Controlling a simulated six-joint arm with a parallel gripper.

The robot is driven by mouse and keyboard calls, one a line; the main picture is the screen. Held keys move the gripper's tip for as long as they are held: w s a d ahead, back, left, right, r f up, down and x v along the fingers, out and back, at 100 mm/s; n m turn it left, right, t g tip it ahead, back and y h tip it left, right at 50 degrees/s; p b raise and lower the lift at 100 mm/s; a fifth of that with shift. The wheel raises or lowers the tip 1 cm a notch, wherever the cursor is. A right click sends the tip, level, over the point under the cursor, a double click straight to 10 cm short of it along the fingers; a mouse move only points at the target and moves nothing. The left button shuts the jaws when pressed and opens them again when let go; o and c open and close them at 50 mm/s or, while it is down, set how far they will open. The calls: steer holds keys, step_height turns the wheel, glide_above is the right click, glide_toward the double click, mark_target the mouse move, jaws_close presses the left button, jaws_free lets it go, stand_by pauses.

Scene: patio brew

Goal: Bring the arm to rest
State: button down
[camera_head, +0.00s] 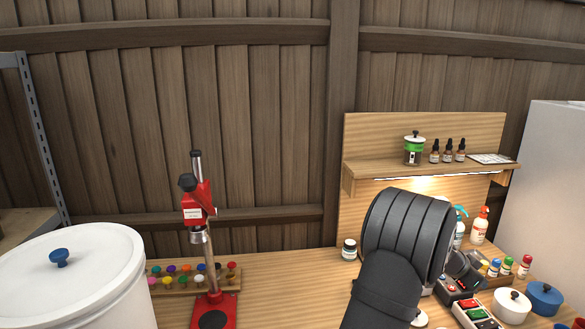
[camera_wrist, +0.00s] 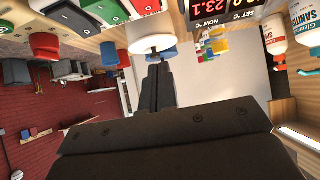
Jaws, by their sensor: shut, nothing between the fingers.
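My gripper (camera_wrist: 159,68) shows in the wrist view with its two dark fingers shut together and nothing between them. The fingertips appear just below a white rounded object in the picture; I cannot tell whether they touch it. In the head view my dark arm rises in front of the right part of the wooden bench and hides some of what is behind it.
A large white lidded vessel (camera_head: 95,290) stands at the left. A red bench capper (camera_head: 205,295) stands beside a rack of coloured caps (camera_head: 165,285). A wooden shelf (camera_head: 385,169) holds a green-banded jar (camera_head: 413,152) and dropper bottles. Spray bottles (camera_head: 479,226), small bottles and pots crowd the right.

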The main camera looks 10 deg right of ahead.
steer(key=a, duration=0.3)
steer(key=shift+a+f, duration=0.1)
steer(key=shift+f, duration=0.1)
steer(key=v, duration=0.9)
steer(key=w+y, duration=0.3)
steer(key=w+a+f+y, duration=0.1)
steer(key=w+y, duration=0.6)
steer(key=w, duration=0.1)
steer(key=shift+a+f+m+t, duration=0.15)
steer(key=shift+a+m+t, duration=0.05)
steer(key=shift+m+t, duration=0.1)
steer(key=shift+s+r, duration=0.15)
steer(key=shift+r, duration=2.5)
